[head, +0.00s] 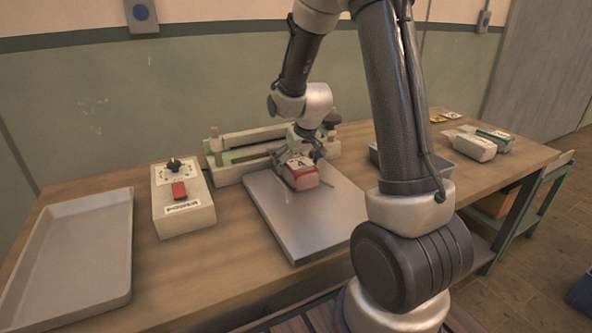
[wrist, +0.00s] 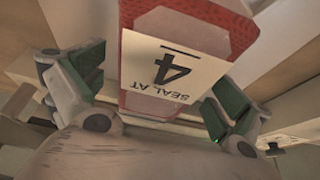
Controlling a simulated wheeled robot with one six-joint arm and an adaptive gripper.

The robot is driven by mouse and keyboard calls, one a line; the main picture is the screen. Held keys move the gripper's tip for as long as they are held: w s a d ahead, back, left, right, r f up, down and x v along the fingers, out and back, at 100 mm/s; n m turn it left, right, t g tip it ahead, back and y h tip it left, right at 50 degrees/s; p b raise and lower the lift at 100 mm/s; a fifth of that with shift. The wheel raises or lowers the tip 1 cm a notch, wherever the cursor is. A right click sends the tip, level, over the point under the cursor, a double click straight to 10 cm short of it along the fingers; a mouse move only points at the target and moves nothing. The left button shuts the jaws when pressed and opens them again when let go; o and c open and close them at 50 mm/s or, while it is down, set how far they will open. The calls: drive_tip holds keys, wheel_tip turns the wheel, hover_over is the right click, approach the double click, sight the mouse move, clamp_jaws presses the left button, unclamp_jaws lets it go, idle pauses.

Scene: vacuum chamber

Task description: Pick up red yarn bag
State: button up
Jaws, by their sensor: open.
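The red yarn bag (head: 303,177) sits on the grey metal plate of the sealer on the table. It is red with a pale label on top. In the wrist view the bag (wrist: 245,25) is close below my gripper, and its label reads "SEAL AT 4". My gripper (head: 297,160) is over the bag with its fingers spread. In the wrist view the green-padded fingers of my gripper (wrist: 153,95) stand on both sides of the bag, apart from each other. I cannot tell whether either finger touches it.
The grey plate (head: 318,228) lies before the sealer bar (head: 240,150). A control box (head: 183,205) with a dial and red switch stands left. An empty tray (head: 70,260) is at the far left. Other packets (head: 470,145) lie at the right, beyond my arm.

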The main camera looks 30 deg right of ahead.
drive_tip(key=shift+w+f, duration=0.15)
drive_tip(key=shift+f, duration=0.2)
drive_tip(key=c, duration=1.3)
